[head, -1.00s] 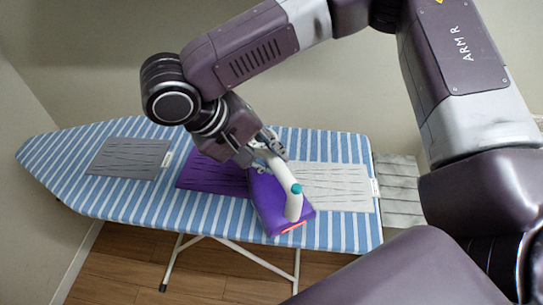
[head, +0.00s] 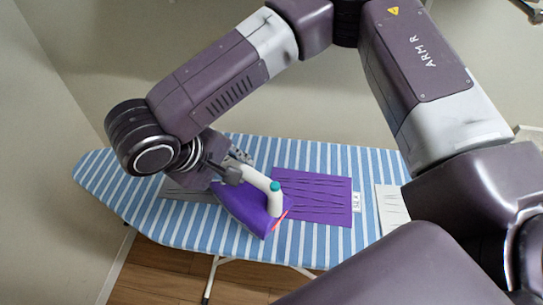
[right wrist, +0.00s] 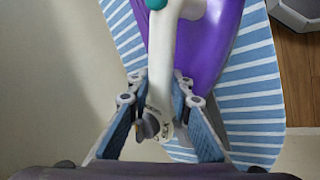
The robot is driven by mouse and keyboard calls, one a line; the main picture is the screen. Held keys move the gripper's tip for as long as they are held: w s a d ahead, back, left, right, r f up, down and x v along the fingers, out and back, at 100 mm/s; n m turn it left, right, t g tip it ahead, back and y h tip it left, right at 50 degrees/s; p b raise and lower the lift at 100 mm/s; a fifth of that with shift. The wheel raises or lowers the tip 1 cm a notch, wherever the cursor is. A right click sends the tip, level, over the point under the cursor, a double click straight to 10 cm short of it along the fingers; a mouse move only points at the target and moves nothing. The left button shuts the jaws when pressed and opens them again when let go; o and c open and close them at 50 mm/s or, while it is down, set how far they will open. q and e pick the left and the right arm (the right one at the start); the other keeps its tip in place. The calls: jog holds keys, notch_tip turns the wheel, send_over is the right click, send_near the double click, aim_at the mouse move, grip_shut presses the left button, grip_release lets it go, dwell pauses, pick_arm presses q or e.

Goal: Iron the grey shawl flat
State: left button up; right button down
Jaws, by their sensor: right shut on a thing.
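The grey shawl (head: 174,190) lies on the ironing board (head: 120,187) at the left in the head view. It is creased, and my right arm and the iron hide much of it. My right gripper (head: 240,172) is shut on the white handle of a purple iron (head: 243,207). The iron is over the board between the grey shawl and a purple cloth. I cannot tell whether its sole touches the board. The right wrist view shows the gripper (right wrist: 158,100) around the handle and the iron's purple body (right wrist: 217,40). My left gripper is out of view.
The purple cloth (head: 318,198) with dark crease lines and a white tag lies right of the iron. A white cloth (head: 391,207) lies farther right, partly behind my arm. Walls stand behind and left of the board. Wooden floor (head: 165,280) shows below.

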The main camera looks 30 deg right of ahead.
jog(key=w+a+r+n+t+y+p, duration=0.2)
jog(key=w+a+n+y, duration=0.15)
jog(key=a+n, duration=0.3)
jog(key=w+a+r+n+t+y+p, duration=0.2)
jog(key=w+a+n+y+p, duration=0.15)
jog(key=a+n, duration=0.35)
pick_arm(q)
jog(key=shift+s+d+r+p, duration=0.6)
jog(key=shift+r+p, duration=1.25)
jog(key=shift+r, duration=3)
pick_arm(e)
jog(key=shift+w+r+n+g+y, duration=1.3)
jog(key=shift+w+r+n+y, duration=1.05)
jog(key=shift+w+n, duration=2.55)
pick_arm(q)
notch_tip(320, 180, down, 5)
jog(key=b, duration=0.4)
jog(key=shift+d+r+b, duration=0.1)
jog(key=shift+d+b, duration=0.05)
jog(key=shift+b, duration=0.25)
pick_arm(e)
jog(key=shift+n+y, duration=0.35)
notch_tip(320, 180, down, 6)
jog(key=shift+r, duration=0.2)
jog(key=shift+f, duration=0.1)
